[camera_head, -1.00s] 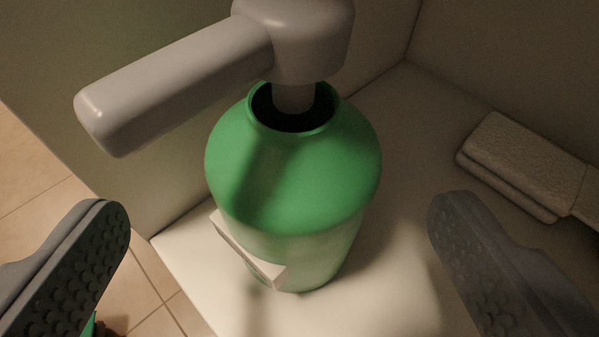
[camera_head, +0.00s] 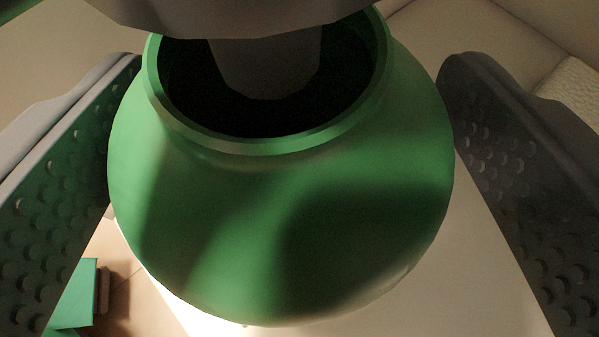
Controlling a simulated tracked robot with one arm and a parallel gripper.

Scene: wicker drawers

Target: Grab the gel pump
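The gel pump is a green round-shouldered bottle (camera_head: 290,210) with a wide dark mouth. It fills the middle of the view, very close to the camera. Its grey pump head (camera_head: 240,12) is mostly cut off by the top edge, and the stem goes down into the mouth. My gripper (camera_head: 290,65) is open around the bottle, with one finger at its left side and one at its right. The fingers lie very close to the bottle's sides; I cannot tell whether they touch. The bottle's lower part is hidden below its shoulder.
The bottle is over a pale surface (camera_head: 440,290). A light textured object (camera_head: 575,90) lies at the upper right, behind my right finger. A green object (camera_head: 80,295) shows low at the left, near the tiled floor (camera_head: 125,290).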

